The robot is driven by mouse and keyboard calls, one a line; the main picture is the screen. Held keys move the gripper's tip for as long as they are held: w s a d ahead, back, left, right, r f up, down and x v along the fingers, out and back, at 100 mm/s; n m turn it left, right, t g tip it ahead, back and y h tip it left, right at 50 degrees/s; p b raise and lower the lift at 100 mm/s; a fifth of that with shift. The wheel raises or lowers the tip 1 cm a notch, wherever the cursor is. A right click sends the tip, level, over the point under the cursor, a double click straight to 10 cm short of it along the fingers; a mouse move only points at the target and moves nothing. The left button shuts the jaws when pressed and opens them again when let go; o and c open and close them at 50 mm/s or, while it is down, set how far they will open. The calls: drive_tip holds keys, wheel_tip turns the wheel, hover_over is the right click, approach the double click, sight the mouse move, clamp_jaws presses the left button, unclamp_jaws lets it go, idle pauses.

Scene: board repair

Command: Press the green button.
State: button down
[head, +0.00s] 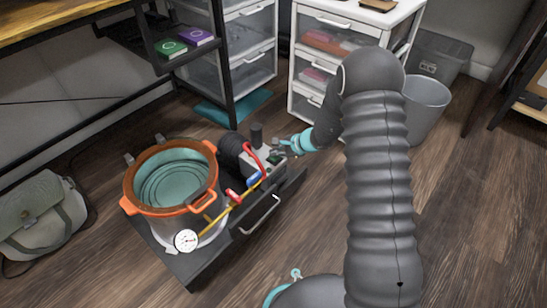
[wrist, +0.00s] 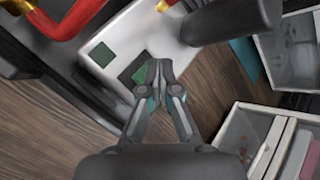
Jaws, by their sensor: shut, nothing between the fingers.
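The green button (wrist: 141,75) shows as a small green patch on a dark square on the pale top of a machine (wrist: 118,40) in the wrist view. My gripper (wrist: 153,70) is shut and empty, its fingertips right at the button and covering part of it. I cannot tell whether they touch it. A second, dark green square (wrist: 102,54) lies on the same pale top, up and left of the fingertips. In the head view my gripper (head: 284,148) is over the machine (head: 262,162), and the button is too small to make out clearly.
An orange-rimmed pot (head: 133,187), a round gauge (head: 186,240) and red, blue and yellow hoses stand left of the machine on a dark cart (head: 186,268). A dark cylinder (wrist: 226,18) rises close to the fingertips. White drawers (head: 335,55) stand behind.

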idle(0.4)
drive_tip(key=shift+r, duration=0.35)
drive_tip(key=shift+r+p, duration=1.25)
drive_tip(key=shift+r, duration=1.8)
